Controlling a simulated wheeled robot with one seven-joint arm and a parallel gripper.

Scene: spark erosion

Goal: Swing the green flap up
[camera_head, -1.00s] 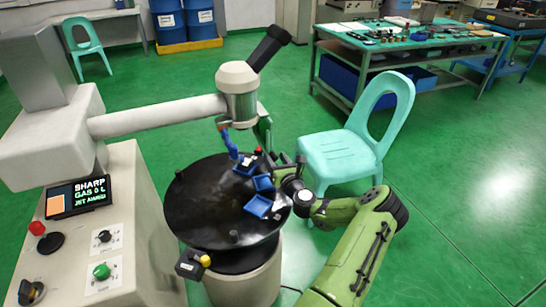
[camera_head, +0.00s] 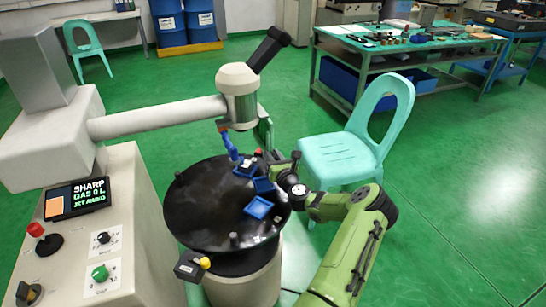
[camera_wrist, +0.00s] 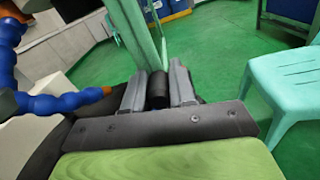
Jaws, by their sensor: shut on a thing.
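The green flap (camera_head: 264,132) stands beside the scope column in the head view, partly hidden by the column and the blue hose. In the wrist view the pale green flap (camera_wrist: 136,32) rises steeply just beyond the jaws. My gripper (camera_wrist: 158,84) is shut on a black cylindrical handle (camera_wrist: 158,92) at the flap's near, lower end. In the head view my gripper (camera_head: 276,165) is over the right rim of the black round table, and its grip is too small to make out there.
Blue trays (camera_head: 258,207) sit on the black round table (camera_head: 205,215). A segmented blue hose (camera_head: 229,145) hangs over it, left of the jaws in the wrist view. A turquoise chair (camera_head: 340,158) stands close to the right. Green floor is clear farther right.

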